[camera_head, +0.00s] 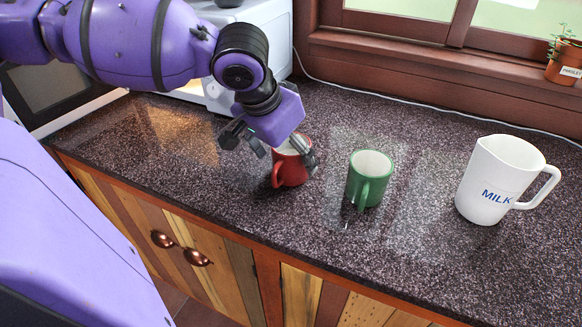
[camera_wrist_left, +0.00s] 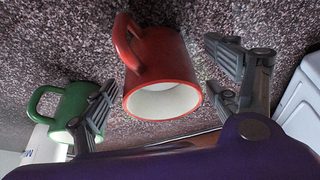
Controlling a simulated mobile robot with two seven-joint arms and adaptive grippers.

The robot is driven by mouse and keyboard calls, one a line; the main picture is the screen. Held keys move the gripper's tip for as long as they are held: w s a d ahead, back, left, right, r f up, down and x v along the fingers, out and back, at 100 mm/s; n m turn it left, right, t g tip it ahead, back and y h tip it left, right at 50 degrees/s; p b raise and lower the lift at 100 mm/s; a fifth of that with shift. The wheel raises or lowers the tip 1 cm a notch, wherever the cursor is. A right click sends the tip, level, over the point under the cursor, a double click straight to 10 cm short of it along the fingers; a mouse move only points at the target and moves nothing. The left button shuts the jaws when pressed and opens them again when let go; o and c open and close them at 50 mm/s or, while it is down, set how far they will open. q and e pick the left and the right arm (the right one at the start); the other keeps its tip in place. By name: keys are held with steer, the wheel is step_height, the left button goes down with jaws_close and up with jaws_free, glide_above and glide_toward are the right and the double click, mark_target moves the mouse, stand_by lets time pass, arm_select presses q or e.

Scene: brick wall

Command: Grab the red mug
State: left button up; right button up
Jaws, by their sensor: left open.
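The red mug (camera_head: 289,169) stands upright on the dark speckled counter, with its handle towards the front left. My left gripper (camera_head: 277,148) is open just above and around it, partly covering its rim in the head view. In the left wrist view the red mug (camera_wrist_left: 160,72) lies between the two spread fingers of my left gripper (camera_wrist_left: 165,100), with visible gaps to either side. Its white inside faces the camera and looks empty. My right gripper is not in view.
A green mug (camera_head: 369,180) stands close to the right of the red mug; it also shows in the left wrist view (camera_wrist_left: 72,105) near one finger. A white milk jug (camera_head: 492,185) stands farther right. A white appliance (camera_head: 270,50) is behind my left arm. The front counter is clear.

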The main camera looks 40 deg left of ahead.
arm_select(q)
steer(key=shift+r, duration=0.1)
steer(key=shift+c, duration=0.3)
steer(key=c, duration=1.6)
steer(key=shift+o, duration=0.2)
steer(key=shift+r, duration=0.1)
steer(key=shift+r+p, duration=0.45)
steer(key=shift+r, duration=0.55)
steer(key=s+d+r+b, duration=0.2)
steer(key=s+d+r, duration=0.6)
steer(key=d+r, duration=0.2)
steer(key=shift+s+d+r, duration=0.15)
steer(key=shift+d+r, duration=0.25)
steer(key=shift+d, duration=0.2)
